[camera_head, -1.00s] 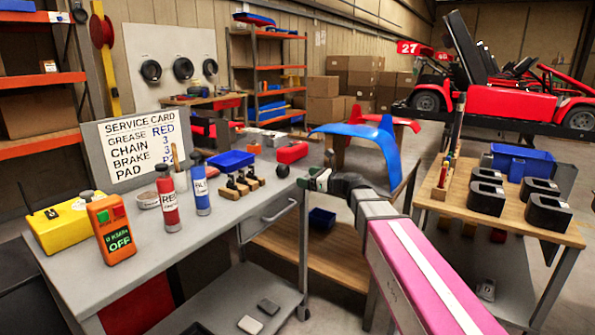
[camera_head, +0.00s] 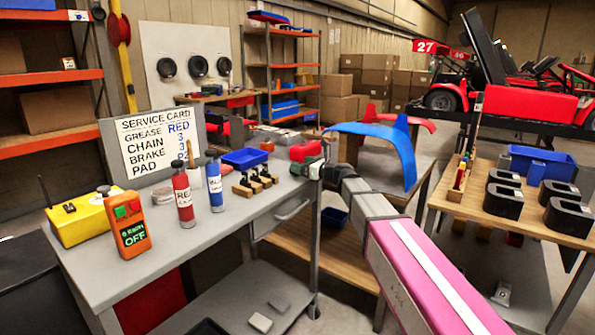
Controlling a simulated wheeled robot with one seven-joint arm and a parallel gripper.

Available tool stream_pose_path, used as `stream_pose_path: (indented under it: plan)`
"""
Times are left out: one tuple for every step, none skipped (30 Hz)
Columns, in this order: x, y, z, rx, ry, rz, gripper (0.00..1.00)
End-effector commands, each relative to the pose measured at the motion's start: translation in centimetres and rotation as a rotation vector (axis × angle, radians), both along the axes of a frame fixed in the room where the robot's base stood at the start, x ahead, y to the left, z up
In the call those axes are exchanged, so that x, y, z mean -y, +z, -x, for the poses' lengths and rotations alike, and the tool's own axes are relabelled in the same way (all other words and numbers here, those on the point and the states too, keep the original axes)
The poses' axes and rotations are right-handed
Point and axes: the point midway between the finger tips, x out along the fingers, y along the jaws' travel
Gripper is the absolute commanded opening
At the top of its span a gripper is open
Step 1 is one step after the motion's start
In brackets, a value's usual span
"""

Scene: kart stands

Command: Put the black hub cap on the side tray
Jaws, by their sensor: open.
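My gripper (camera_head: 312,168) is at the right end of the grey workbench top (camera_head: 250,222), in front of a red object (camera_head: 305,151). Its jaws are small and partly hidden here; it is open, and no held object shows. A small round black piece, possibly the black hub cap, showed at this bench end earlier; it is now hidden, seemingly behind my gripper. I cannot tell which tray is the side tray.
A red bottle (camera_head: 183,197), a blue-labelled bottle (camera_head: 215,185) and several black-topped wooden blocks (camera_head: 255,182) stand on the bench. A blue curved fairing (camera_head: 385,141) is behind my arm. The right table (camera_head: 530,205) holds several black stands and a blue bin (camera_head: 541,164).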

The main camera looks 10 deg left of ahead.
Motion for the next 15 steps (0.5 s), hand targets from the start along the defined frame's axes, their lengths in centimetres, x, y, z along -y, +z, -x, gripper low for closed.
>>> stream_pose_path:
  plan:
    - [-0.83, -0.01, -0.48, 0.000, 0.001, 0.000, 0.85]
    - [-1.10, -0.01, -0.61, 0.000, 0.000, 0.000, 0.85]
    - [-1.39, -0.01, -0.70, 0.000, -0.001, 0.000, 0.85]
    - [-1.51, -0.01, -0.73, 0.000, -0.001, 0.000, 0.85]
    - [-1.59, -0.01, -0.73, 0.000, -0.001, 0.000, 0.85]
    - [-1.62, -0.01, -0.71, 0.000, -0.001, 0.000, 0.85]
    - [-1.61, -0.01, -0.69, 0.000, -0.001, 0.000, 0.85]
    - [-1.59, -0.01, -0.67, 0.000, -0.001, 0.000, 0.85]
    - [-1.57, -0.01, -0.65, 0.000, -0.001, 0.000, 0.85]
    - [-1.57, -0.01, -0.65, 0.000, -0.001, 0.000, 0.85]
    - [-1.56, -0.01, -0.65, 0.000, -0.001, 0.000, 0.82]
    - [-1.56, -0.01, -0.65, 0.000, -0.001, 0.000, 0.69]
    - [-1.56, -0.01, -0.65, 0.000, -0.001, 0.000, 0.59]
    - [-1.56, -0.01, -0.65, 0.000, -0.001, 0.000, 0.49]
    - [-1.56, -0.01, -0.65, 0.000, -0.001, 0.000, 0.36]
